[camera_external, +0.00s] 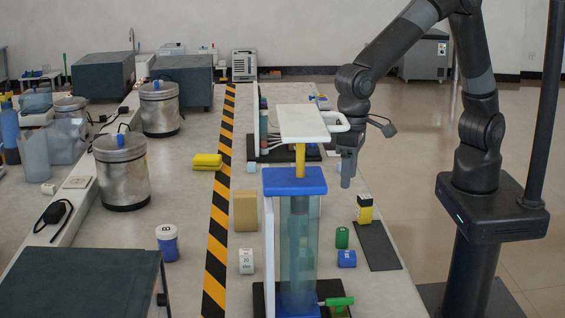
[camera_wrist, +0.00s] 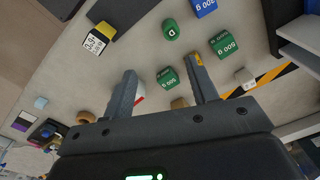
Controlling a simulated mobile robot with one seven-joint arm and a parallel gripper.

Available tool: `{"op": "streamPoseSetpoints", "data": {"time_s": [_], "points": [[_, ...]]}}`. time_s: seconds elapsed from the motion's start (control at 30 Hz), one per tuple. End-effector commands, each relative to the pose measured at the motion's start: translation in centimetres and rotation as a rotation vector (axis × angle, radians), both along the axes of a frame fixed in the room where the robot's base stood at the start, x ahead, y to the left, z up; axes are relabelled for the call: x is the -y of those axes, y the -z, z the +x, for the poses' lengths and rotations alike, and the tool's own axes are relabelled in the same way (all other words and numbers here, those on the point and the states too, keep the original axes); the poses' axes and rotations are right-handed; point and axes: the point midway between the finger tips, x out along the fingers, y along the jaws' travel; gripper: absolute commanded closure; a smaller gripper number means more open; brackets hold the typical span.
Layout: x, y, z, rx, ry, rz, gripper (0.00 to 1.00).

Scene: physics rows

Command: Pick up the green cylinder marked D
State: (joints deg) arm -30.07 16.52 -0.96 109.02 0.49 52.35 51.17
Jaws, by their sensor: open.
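The green cylinder marked D (camera_wrist: 171,30) lies on the bench in the wrist view, above the gap between my fingers. In the external view a small green piece (camera_external: 342,237) on the bench seems to be it; its mark is too small to read. My gripper (camera_external: 347,172) is open, pointing down, well above the bench and farther back than that piece. In the wrist view its fingers (camera_wrist: 162,72) are apart, with nothing held between them.
Green 500 g blocks (camera_wrist: 222,45) (camera_wrist: 167,77) and a blue one (camera_wrist: 203,8) lie near the cylinder. A yellow-and-black block (camera_external: 364,209) stands by a black mat (camera_external: 378,245). A tall blue-lidded tank (camera_external: 295,182) stands to the left.

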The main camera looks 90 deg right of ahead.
Motion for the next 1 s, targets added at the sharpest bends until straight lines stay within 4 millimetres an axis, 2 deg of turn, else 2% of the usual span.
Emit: {"op": "streamPoseSetpoints", "data": {"time_s": [0.1,0.23,0.5,0.77,1.0], "points": [[-1.9,1.9,0.3,-0.023,0.017,-0.013,0.47],[-2.7,2.9,0.4,-0.031,0.03,-0.019,0.47],[-2.7,6.9,0.5,-0.034,0.032,-0.02,0.47],[-2.6,9.1,0.7,-0.033,0.033,-0.019,0.47],[-2.3,12.5,1.3,-0.033,0.031,-0.019,0.47]]}}
